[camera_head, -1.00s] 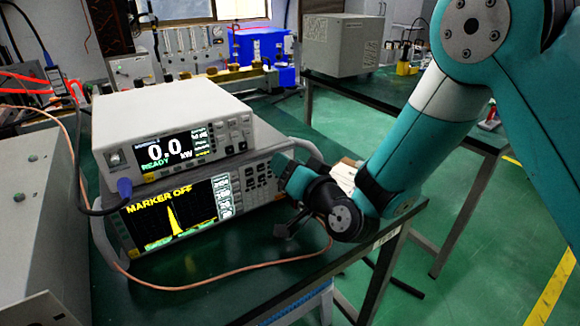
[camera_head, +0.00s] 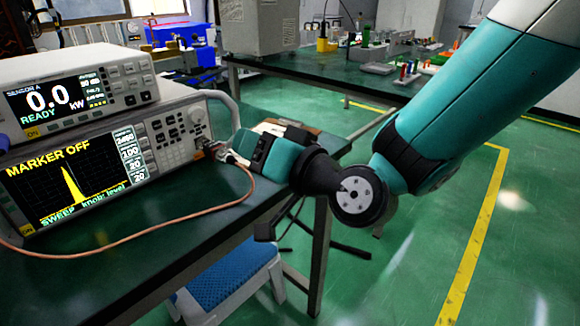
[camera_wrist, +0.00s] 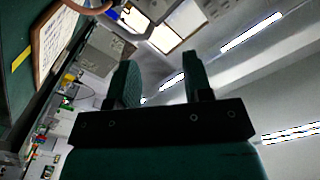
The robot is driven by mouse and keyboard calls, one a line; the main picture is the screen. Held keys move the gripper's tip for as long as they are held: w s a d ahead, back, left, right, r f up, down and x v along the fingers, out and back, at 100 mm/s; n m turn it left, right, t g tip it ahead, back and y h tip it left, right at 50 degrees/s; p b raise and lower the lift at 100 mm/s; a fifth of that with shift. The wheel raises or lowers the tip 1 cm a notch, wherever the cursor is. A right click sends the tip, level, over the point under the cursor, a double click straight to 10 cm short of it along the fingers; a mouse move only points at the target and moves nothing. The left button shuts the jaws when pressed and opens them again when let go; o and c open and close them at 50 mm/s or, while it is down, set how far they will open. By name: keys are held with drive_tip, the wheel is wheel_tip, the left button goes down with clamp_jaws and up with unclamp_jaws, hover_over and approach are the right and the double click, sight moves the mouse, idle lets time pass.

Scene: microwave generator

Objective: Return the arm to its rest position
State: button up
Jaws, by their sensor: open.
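My gripper (camera_wrist: 160,60) shows in the wrist view with its two teal fingers apart and nothing between them. Behind the fingers are the ceiling lights and the windows. In the head view my arm comes in from the upper right, and its teal and black wrist end is over the bench edge, right of the stacked instruments. The fingers cannot be made out clearly there. The upper instrument (camera_head: 75,92) reads 0.0 kW READY. The lower analyzer (camera_head: 105,160) shows a yellow peak and MARKER OFF.
An orange cable (camera_head: 150,247) runs from the analyzer's right front across the green bench (camera_head: 185,230). A blue-seated stool (camera_head: 232,285) stands below the bench edge. A second bench behind carries a grey box (camera_head: 258,25) and small parts. Green floor on the right is open.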

drive_tip(key=shift+s+d, duration=0.25)
drive_tip(key=shift+d, duration=0.25)
drive_tip(key=shift+d, duration=0.1)
